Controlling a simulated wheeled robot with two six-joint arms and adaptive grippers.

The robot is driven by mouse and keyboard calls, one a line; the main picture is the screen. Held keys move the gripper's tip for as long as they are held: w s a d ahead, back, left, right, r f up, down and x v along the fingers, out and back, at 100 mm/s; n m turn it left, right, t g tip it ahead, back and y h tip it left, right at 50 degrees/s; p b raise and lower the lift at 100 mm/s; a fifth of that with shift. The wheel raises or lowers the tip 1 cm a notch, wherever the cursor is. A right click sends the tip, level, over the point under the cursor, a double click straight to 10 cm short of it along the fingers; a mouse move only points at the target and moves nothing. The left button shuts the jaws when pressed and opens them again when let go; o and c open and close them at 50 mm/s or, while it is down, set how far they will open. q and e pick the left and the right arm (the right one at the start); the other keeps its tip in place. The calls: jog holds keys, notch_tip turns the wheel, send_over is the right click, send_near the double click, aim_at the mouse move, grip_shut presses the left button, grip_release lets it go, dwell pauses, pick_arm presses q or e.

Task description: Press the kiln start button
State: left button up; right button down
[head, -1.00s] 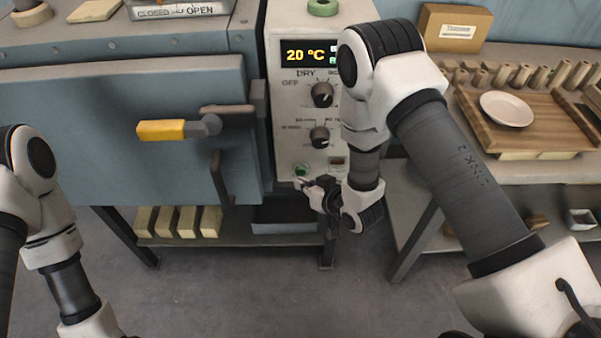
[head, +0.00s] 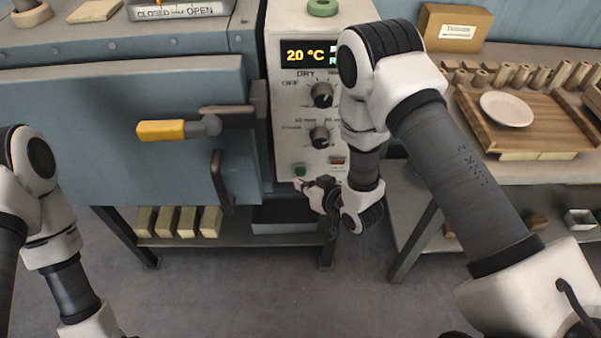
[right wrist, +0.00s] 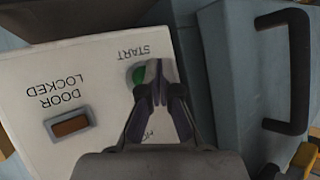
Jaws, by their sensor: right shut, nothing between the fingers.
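The round green START button (head: 300,170) sits low on the grey control panel (head: 288,120) of the kiln. It also shows in the right wrist view (right wrist: 138,76), partly covered by my fingers. My right gripper (head: 299,184) is shut and empty, with its fingertips just below the button in the head view. In the right wrist view the fingertips (right wrist: 156,84) overlap the button's edge; I cannot tell whether they touch it. A DOOR LOCKED lamp (right wrist: 70,123) is beside the button. My left arm shows at the left, but its gripper is out of view.
The display (head: 305,54) reads 20 °C, above two black knobs (head: 322,95). The blue kiln door (head: 70,140) has a yellow-ended handle (head: 161,130) and stands left of the panel. A wooden tray with a white plate (head: 507,109) is on the right table.

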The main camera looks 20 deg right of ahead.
jog(key=shift+w+d, duration=0.15)
jog(key=shift+w, duration=0.25)
jog(key=shift+w+d, duration=0.1)
jog(key=shift+w, duration=0.4)
dwell(0.7)
jog(key=shift+s, duration=0.15)
jog(key=shift+s+a, duration=0.25)
jog(key=shift+s, duration=0.5)
jog(key=s, duration=0.2)
jog(key=s+a+p, duration=0.1)
jog(key=s, duration=0.2)
jog(key=shift+a, duration=0.2)
jog(key=shift+w, duration=0.1)
dwell(0.5)
